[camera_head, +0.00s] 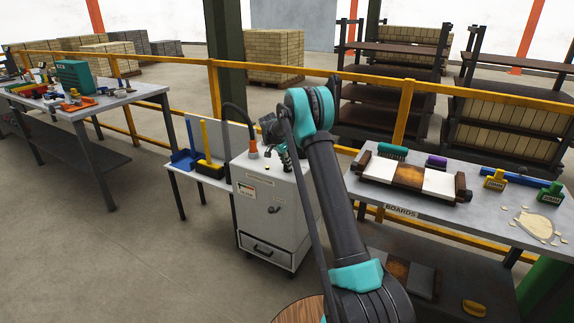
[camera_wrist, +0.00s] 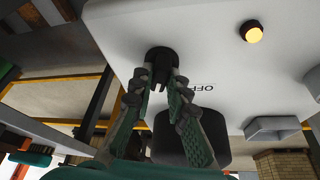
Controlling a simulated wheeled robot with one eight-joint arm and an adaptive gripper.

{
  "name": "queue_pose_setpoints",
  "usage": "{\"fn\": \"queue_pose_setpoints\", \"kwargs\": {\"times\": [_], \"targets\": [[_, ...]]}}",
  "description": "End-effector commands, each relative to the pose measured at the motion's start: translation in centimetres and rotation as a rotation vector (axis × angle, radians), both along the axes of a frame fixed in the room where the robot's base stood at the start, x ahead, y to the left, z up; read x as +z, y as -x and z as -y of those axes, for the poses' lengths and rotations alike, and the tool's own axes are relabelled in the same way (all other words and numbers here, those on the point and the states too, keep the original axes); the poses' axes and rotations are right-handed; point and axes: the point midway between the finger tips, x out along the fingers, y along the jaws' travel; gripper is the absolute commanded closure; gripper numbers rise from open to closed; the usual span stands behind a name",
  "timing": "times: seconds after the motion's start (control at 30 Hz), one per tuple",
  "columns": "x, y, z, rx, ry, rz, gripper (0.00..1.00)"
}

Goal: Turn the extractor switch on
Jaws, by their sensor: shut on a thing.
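The extractor is a light grey cabinet (camera_head: 262,208) with a hose on top, standing in the middle of the head view. In the wrist view its pale panel (camera_wrist: 215,55) carries the black extractor switch (camera_wrist: 161,56), with an upside-down OFF label (camera_wrist: 205,87) beside it. My gripper (camera_wrist: 159,82) is shut on the switch, with one finger on each side of its narrow grip. In the head view my gripper (camera_head: 284,157) is at the cabinet's top, small and partly hidden by my arm.
A round yellow lamp (camera_wrist: 253,32) and a grey box-shaped fitting (camera_wrist: 271,127) sit on the panel. A yellow rail (camera_head: 404,112) runs behind.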

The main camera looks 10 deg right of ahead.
Motion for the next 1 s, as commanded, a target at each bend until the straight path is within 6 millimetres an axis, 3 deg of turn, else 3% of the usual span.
{"fn": "queue_pose_setpoints", "kwargs": {"times": [0.5, 1.0], "targets": [[0.02, -0.23, -0.16, -0.359, -0.001, 0.0, 1.0], [0.0, -0.24, -0.16, -0.439, -0.001, 0.0, 1.0]]}}
